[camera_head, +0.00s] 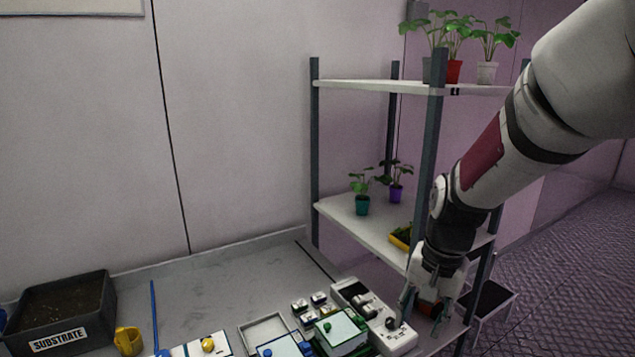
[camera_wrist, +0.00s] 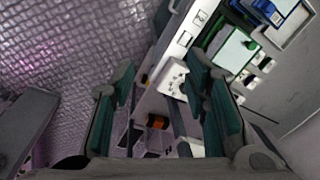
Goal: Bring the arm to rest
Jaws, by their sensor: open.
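My gripper (camera_head: 424,305) hangs pointing down beside the front right corner of the bench, in front of the rack. In the wrist view my gripper (camera_wrist: 160,98) shows two teal-padded fingers spread apart with nothing between them. A small orange and black thing (camera_wrist: 157,121) shows far below, past the fingers. My white arm comes in from the upper right in the head view and hides part of the rack.
A rack (camera_head: 352,85) with potted plants on its shelves stands behind my arm. The bench (camera_head: 215,270) holds a dark substrate tub (camera_head: 100,290), a yellow cup (camera_head: 128,341), a green box (camera_head: 341,332) and a white device (camera_head: 400,341) close to my gripper. Textured floor lies to the right.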

